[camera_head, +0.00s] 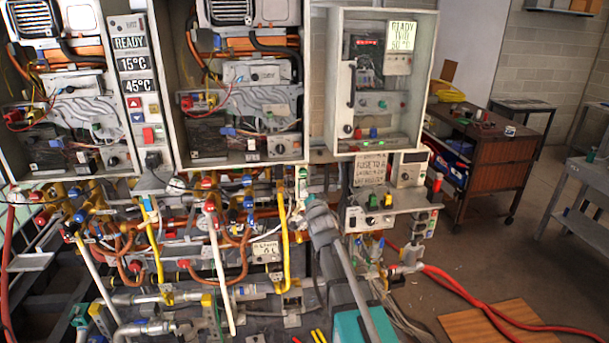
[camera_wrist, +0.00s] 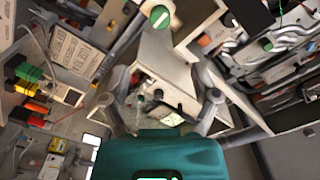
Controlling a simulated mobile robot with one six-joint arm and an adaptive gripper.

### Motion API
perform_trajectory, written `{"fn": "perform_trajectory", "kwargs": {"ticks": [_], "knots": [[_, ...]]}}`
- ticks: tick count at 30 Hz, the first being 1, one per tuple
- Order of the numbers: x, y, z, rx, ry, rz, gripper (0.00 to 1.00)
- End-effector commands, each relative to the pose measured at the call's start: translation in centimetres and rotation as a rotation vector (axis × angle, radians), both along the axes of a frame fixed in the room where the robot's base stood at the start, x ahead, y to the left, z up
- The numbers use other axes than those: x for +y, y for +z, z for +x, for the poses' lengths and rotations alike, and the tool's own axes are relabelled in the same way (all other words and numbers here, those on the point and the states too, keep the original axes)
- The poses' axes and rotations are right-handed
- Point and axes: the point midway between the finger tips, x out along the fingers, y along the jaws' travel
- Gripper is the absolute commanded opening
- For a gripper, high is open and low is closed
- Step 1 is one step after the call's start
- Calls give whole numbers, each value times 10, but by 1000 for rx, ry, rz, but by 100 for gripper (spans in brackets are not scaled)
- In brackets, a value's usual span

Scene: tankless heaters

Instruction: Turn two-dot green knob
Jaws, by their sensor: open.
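A green knob (camera_wrist: 160,16) with a pale bar shows at the top centre of the wrist view, beyond my fingertips. In the head view, green knobs (camera_head: 372,202) (camera_head: 388,200) sit on the grey control box at centre right. Dot marks are too small to make out, so I cannot tell which is the two-dot knob. My gripper (camera_wrist: 160,98) is open and empty, its fingers spread either side of the wrist view. In the head view my gripper (camera_head: 320,218) is left of the grey control box, and its fingertips are hard to separate.
A grey control box (camera_head: 350,218) carries a paper label (camera_head: 369,170). Open heater cabinets (camera_head: 330,90) hang above. Pipes, including a yellow one (camera_head: 285,245), and valves crowd the left. Red hoses (camera_head: 455,285) run along the floor at right. A brown cart (camera_head: 490,150) stands behind.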

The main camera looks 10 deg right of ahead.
Motion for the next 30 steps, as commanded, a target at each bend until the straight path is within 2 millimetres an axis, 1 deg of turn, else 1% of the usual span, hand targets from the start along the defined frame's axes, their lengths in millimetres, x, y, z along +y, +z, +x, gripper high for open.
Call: {"fn": "perform_trajectory", "kwargs": {"ticks": [1, 8, 21, 25, 30], "knots": [[0, 0, 7, 0, 0, 0, 79], [0, 0, 36, 0, 0, 0, 79], [1, 0, 103, 0, 0, -1, 79], [1, 0, 117, 0, 0, 0, 79], [1, 0, 127, 0, 0, 0, 79]]}}
